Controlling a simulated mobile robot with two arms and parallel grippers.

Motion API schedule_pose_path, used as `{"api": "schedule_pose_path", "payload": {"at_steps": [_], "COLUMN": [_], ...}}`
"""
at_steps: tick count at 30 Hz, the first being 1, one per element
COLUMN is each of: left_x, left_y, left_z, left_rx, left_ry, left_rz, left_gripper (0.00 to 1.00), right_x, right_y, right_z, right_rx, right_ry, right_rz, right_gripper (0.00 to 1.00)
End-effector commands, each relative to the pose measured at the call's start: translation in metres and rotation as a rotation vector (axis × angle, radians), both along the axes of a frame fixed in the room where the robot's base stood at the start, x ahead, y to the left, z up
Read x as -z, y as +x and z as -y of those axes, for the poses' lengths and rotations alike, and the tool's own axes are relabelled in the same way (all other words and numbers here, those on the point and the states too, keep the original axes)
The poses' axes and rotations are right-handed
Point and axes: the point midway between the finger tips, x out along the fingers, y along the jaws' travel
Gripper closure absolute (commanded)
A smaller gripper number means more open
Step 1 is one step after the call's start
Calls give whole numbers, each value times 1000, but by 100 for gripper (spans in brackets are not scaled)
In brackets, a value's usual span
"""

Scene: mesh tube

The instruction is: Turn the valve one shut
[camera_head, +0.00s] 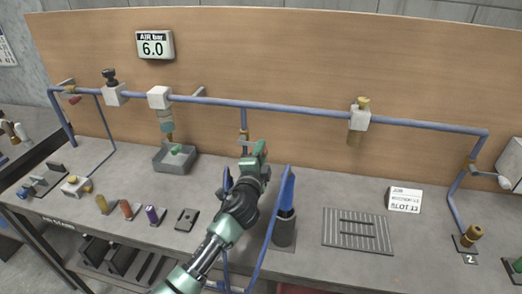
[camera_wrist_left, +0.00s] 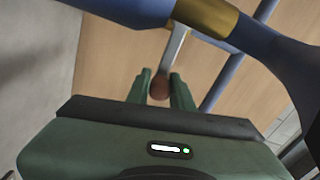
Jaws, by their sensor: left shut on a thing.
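My left gripper (camera_head: 258,155) reaches over the middle of the bench, close to the back panel, at a vertical blue drop pipe with a brass fitting (camera_head: 243,138). In the left wrist view this brass valve body (camera_wrist_left: 208,16) sits on a blue pipe, and a grey lever (camera_wrist_left: 176,48) sticks out from it. The lever ends in a reddish-brown knob (camera_wrist_left: 160,88). The green fingers of my left gripper (camera_wrist_left: 162,92) are shut around the knob. In the head view the gripper hides the lever. No number label shows beside this valve. My right gripper is not in view.
A long blue pipe (camera_head: 290,110) runs along the panel under an AIR bar display (camera_head: 155,45) reading 6.0. A blue-tipped tool stands in a dark holder (camera_head: 284,230) just right of my arm. A slotted grate (camera_head: 357,232) and a "2" plate (camera_head: 468,257) lie further right.

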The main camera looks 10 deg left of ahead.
Motion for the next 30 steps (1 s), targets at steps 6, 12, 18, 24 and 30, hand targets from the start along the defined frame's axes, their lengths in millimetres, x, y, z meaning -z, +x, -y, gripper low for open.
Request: {"api": "schedule_pose_path", "payload": {"at_steps": [6,12,18,24,30], "left_x": [4,5,5,4,3], "left_y": [0,0,-1,0,-1], "left_z": [0,0,0,0,0], "left_rx": [0,1,0,1,0], "left_ry": [33,38,37,36,35], "left_rz": [-2,-3,-3,-2,0], "left_gripper": [100,100,75,56,56], "right_x": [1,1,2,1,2], "right_y": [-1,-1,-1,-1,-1], "right_z": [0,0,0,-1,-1], "right_rx": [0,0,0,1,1], "right_ry": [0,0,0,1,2], "right_rz": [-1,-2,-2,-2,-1], "right_gripper": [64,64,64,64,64]}}
